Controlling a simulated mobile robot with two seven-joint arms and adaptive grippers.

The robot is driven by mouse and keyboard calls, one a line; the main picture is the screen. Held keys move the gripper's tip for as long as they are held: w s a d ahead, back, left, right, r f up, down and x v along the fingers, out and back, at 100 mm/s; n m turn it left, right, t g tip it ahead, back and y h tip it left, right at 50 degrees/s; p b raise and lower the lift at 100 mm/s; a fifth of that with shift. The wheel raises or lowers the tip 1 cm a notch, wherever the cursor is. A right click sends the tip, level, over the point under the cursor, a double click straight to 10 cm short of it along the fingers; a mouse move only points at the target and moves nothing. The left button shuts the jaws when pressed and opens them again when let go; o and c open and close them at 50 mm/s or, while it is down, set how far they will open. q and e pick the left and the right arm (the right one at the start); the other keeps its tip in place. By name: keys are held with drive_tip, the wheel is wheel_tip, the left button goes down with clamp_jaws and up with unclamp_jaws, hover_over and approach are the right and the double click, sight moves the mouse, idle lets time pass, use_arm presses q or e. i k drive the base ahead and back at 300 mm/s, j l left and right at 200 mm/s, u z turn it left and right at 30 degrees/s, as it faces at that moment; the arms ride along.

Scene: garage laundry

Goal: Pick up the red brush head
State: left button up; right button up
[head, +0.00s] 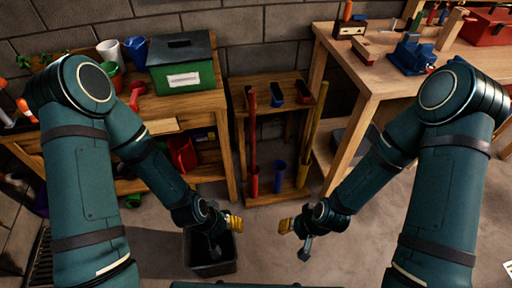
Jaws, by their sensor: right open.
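I cannot tell at this size which red part is the red brush head. A red pole (252,130) leans upright at the rack's left side, its foot in a red cup (253,183). My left gripper (225,237) is open and empty above the dark bin. My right gripper (296,239) is open and empty over bare floor, in front of the rack. Both are apart from the rack and its things.
A yellow pole (315,125) stands at the rack's right, with a blue cup (280,176) below. A dark bin (211,268) stands on the floor. A green box (182,65) sits on the left shelf. A wooden workbench (349,67) stands right. The middle floor is clear.

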sight(303, 95)
drive_tip(key=i+l+u, duration=0.15)
drive_tip(key=u, duration=0.35)
drive_tip(key=l+u, duration=0.35)
drive_tip(key=u, duration=0.15)
drive_tip(key=l+u, duration=0.15)
drive_tip(key=l, duration=0.35)
drive_tip(key=i+l+u, duration=0.15)
drive_tip(key=l, duration=0.35)
